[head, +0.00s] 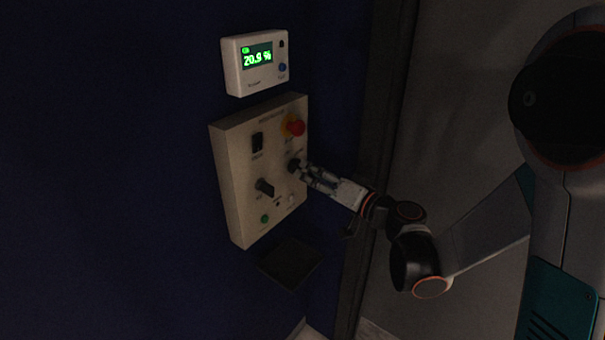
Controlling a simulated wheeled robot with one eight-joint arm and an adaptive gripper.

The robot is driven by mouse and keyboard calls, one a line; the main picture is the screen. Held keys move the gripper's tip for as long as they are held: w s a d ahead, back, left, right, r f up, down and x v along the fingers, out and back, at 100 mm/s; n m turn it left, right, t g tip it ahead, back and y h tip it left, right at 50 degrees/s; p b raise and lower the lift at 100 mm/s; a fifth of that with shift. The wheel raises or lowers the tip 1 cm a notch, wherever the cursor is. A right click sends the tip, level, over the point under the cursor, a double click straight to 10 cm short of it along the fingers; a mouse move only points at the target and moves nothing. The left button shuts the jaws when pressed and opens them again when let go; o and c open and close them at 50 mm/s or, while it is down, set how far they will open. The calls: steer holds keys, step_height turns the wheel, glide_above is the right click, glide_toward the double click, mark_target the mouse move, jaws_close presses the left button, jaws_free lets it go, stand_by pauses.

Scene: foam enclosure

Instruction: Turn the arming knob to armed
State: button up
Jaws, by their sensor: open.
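A beige control panel box (230,180) is mounted on the dark blue wall. A dark knob (293,165) sits on its right side, below the red button. A second, larger dark knob (265,187) sits lower left of it. The labels are too small to read, so I cannot tell which is the arming knob or its setting. My gripper (303,169) is open, with its fingertips at the right-hand knob. They partly hide it, and I cannot tell if they touch it.
A red mushroom button (296,127) with a yellow surround is just above my gripper. A black switch (257,142) and a green button (265,218) are also on the panel. A white meter (232,72) reading 20.9 % hangs above. A dark tray-like plate (290,263) is below.

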mark_target(298, 168)
steer(key=shift+b+x, duration=0.35)
steer(key=shift+x, duration=1.65)
steer(key=shift+c, duration=0.3)
steer(key=c, duration=1)
